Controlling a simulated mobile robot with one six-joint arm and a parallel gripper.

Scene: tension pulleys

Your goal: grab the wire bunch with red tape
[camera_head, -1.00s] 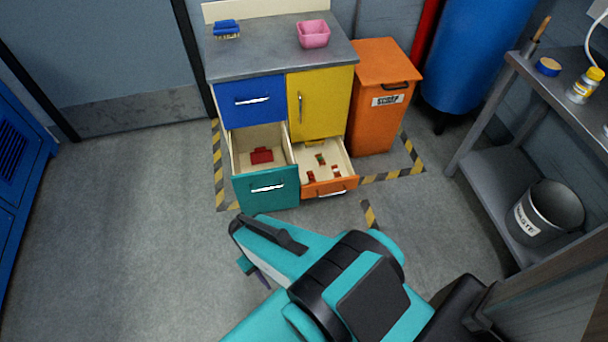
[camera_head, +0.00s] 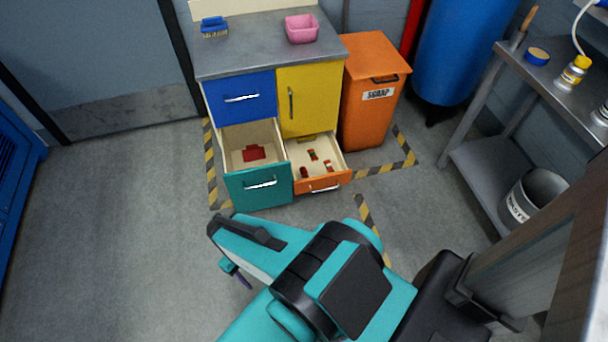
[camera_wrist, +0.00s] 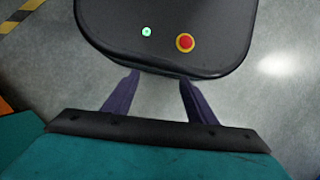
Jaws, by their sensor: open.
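Several small bunches with red on them lie in the open orange drawer (camera_head: 325,184), low on the right of the cabinet. Among them are one at the back (camera_head: 312,154), one at the front left (camera_head: 304,171) and one at the right (camera_head: 328,166). They are too small to tell which is the wire bunch with red tape. My gripper (camera_wrist: 160,100) shows two purple fingers apart in the wrist view, with nothing between them. In the head view it is mostly hidden by my arm, in front of the cabinet and away from the drawer.
The teal drawer (camera_head: 258,190) is also open, with a red object (camera_head: 254,153) inside. An orange scrap bin (camera_head: 370,110) stands right of the cabinet. A grey shelf table (camera_head: 478,165) with a waste bucket (camera_head: 530,197) is at right. The left floor is clear.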

